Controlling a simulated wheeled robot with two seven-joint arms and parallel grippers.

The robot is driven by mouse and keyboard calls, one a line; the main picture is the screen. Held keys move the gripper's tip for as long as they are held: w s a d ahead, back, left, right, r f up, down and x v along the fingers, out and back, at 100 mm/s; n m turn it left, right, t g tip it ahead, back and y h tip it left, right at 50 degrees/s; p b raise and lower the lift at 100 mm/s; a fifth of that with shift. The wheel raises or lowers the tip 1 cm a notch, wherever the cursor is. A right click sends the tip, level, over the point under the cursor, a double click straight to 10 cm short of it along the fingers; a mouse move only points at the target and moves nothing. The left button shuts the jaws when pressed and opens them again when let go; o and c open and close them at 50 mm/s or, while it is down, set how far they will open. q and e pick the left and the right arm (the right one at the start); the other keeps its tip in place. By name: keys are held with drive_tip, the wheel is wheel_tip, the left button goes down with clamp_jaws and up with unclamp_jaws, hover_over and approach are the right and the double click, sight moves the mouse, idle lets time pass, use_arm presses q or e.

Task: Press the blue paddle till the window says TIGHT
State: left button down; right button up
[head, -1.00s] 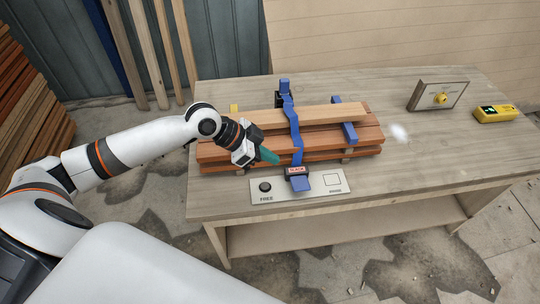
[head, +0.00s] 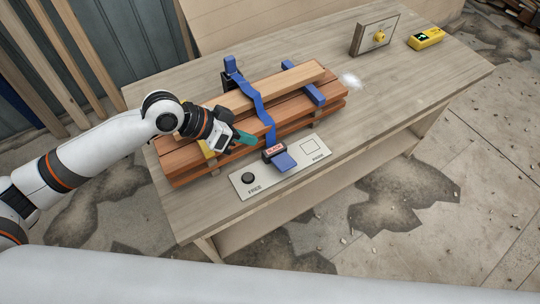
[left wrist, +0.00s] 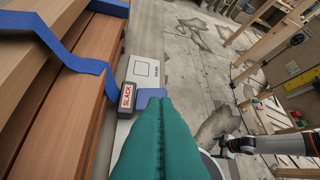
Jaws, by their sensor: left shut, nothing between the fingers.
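The blue paddle (head: 284,162) sticks out from the front of the ratchet at the near side of the timber stack. Its window (head: 273,150) reads SLACK, and reads SLACK in the left wrist view too (left wrist: 126,95). The blue strap (head: 258,104) runs loose and wavy over the stacked boards (head: 190,152). My left gripper (head: 246,138) is shut and empty, with teal fingers just left of the ratchet, above the front of the stack. In the left wrist view the fingers (left wrist: 160,125) cover part of the paddle (left wrist: 150,94); I cannot tell whether they touch.
A panel with a yellow knob (head: 380,37) and a yellow device (head: 426,38) stand at the back right. The bench's right part is clear.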

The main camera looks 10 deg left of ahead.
sight(290, 162)
use_arm(q)
drive_tip(key=p+x, duration=0.1)
drive_tip(key=x, duration=0.8)
drive_tip(key=shift+d+p, duration=0.15)
drive_tip(key=shift+p, duration=0.25)
drive_tip(key=f, duration=0.1)
drive_tip(key=d+f+p, duration=0.1)
drive_tip(key=f, duration=0.1)
drive_tip(key=shift+s+f, duration=0.15)
drive_tip(key=shift+f, duration=0.1)
drive_tip(key=shift+s+d+f, duration=0.1)
drive_tip(key=shift+f, duration=0.5)
use_arm(e)
drive_tip(key=shift+s+d+r, duration=0.1)
drive_tip(key=shift+d+r, duration=0.4)
drive_tip(key=shift+r, duration=0.2)
drive_tip(key=shift+s+d+r, duration=0.1)
drive_tip(key=shift+d+r, duration=0.4)
drive_tip(key=shift+r, duration=0.2)
